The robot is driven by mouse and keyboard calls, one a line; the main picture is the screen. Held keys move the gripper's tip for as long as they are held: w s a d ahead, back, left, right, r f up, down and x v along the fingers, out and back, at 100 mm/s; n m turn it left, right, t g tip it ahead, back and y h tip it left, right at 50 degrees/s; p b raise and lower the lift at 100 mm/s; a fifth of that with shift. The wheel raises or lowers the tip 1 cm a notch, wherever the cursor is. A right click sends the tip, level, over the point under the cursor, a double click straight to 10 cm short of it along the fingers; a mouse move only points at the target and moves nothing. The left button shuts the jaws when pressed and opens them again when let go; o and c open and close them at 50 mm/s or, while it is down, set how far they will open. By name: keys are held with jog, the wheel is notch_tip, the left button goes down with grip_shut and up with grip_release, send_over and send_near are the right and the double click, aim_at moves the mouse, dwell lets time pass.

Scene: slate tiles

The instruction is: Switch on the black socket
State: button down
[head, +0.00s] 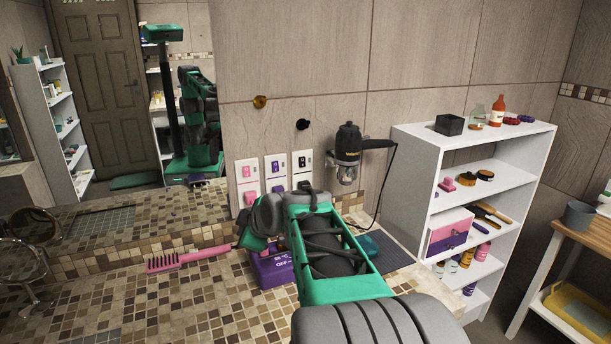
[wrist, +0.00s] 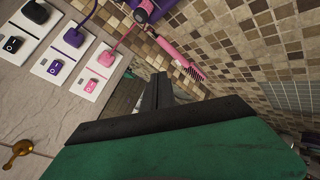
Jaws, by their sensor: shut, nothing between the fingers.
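The black socket (head: 302,162) is the rightmost of three white wall plates in the head view, with a black switch above a black plug. In the wrist view the black socket (wrist: 12,45) is at the far left, its plug (wrist: 36,12) near the top edge. The purple socket (head: 275,168) is in the middle and the pink socket (head: 246,171) at the left. I cannot tell the switch's position. My gripper (wrist: 157,88) is shut and empty, apart from the black socket and closer to the pink socket (wrist: 90,86). In the head view my arm hides the gripper's tips.
A purple box (head: 272,268) and a pink comb (head: 187,260) lie on the tiled counter. A black hair dryer (head: 348,150) hangs right of the sockets. A white shelf (head: 420,150) stands right.

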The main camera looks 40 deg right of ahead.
jog(key=d+r+n+t+h+b, duration=0.1)
jog(key=d+r+n+t, duration=0.1)
jog(key=d, duration=1.1)
jog(key=d+r+n+t+h, duration=0.2)
jog(key=d+r+n+t, duration=0.1)
jog(key=d, duration=1.1)
jog(key=shift+r+n+h+b, duration=0.3)
jog(key=shift+r+n+b, duration=0.05)
jog(key=shift+n, duration=0.25)
jog(key=p, duration=0.5)
send_near(303, 165)
jog(key=x, duration=0.7)
